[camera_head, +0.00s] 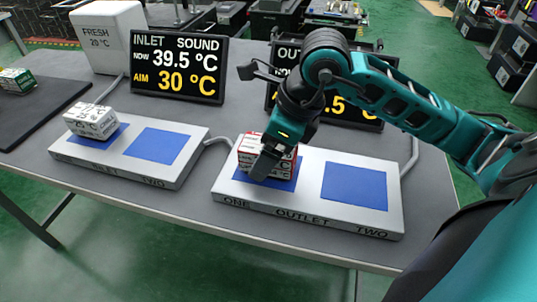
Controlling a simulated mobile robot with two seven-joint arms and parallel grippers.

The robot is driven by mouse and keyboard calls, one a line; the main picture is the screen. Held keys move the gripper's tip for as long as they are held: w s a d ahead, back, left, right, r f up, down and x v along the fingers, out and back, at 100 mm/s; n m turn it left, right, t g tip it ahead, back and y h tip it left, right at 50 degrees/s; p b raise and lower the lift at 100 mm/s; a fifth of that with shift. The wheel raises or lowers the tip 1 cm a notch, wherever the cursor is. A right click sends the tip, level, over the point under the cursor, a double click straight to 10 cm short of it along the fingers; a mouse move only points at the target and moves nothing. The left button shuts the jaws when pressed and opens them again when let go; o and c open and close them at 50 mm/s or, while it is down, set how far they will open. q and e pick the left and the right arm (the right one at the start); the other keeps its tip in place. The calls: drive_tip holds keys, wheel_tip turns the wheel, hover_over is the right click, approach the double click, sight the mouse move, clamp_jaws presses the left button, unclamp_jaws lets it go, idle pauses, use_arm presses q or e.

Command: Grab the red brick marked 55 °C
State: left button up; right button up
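A red and white brick (286,167) sits on the left blue pad, by the word ONE, of the pale OUTLET plate (232,193). Its marking is too small to read. My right gripper (265,160) points down at this brick, with a dark finger across its front face. The other finger is hidden, so I cannot tell whether the gripper is closed on the brick. My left gripper is not in view.
A white brick (91,120) sits on the left pad of the INLET plate (170,180). The inlet display (178,68) reads NOW 39.5 °C, AIM 30 °C. My arm partly covers the outlet display (362,108). A green brick (16,80) lies on a dark mat. Both right-hand pads are empty.

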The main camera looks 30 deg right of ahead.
idle(0.4)
drive_tip(key=c, duration=1.4)
